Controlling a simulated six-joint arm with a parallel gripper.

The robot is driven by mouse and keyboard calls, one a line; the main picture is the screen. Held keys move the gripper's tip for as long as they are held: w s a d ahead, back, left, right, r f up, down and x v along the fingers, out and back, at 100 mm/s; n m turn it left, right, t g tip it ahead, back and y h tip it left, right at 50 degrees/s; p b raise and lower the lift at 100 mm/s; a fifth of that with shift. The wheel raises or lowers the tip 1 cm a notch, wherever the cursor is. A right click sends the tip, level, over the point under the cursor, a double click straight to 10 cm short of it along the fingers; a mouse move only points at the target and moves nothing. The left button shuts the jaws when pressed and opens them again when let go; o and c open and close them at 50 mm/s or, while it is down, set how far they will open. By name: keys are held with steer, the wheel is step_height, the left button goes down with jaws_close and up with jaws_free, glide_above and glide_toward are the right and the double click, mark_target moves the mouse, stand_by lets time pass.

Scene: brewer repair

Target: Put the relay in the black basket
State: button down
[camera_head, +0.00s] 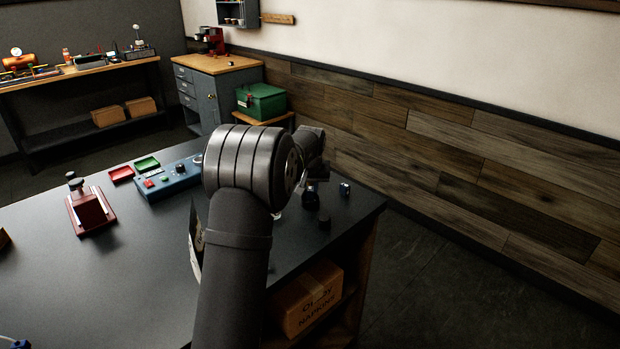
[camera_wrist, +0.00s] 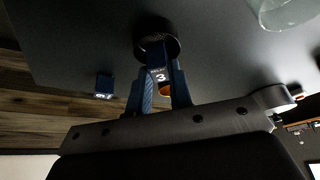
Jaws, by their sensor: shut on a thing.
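In the wrist view my gripper (camera_wrist: 163,98) is shut on a small dark blue relay (camera_wrist: 159,74) with a white label bearing a "3". A round black cup-like thing (camera_wrist: 175,48), which looks like the black basket, is just beyond the fingertips. The relay's far end overlaps its opening; I cannot tell whether it is inside or above. In the head view my gripper (camera_head: 314,184) is low over the right end of the dark table, partly hidden by my arm. The held relay is not clear there.
A second small blue labelled block (camera_wrist: 104,86) stands near the table edge; it also shows in the head view (camera_head: 345,188). Clear glass (camera_wrist: 288,10) is at the wrist view's top right. A blue control box (camera_head: 170,182) and red stand (camera_head: 91,210) are farther left on the table.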

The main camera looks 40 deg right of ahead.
steer(key=shift+f, duration=0.75)
steer(key=c, duration=1.2)
jaws_free()
steer(key=shift+c, duration=0.2)
steer(key=shift+r, duration=0.1)
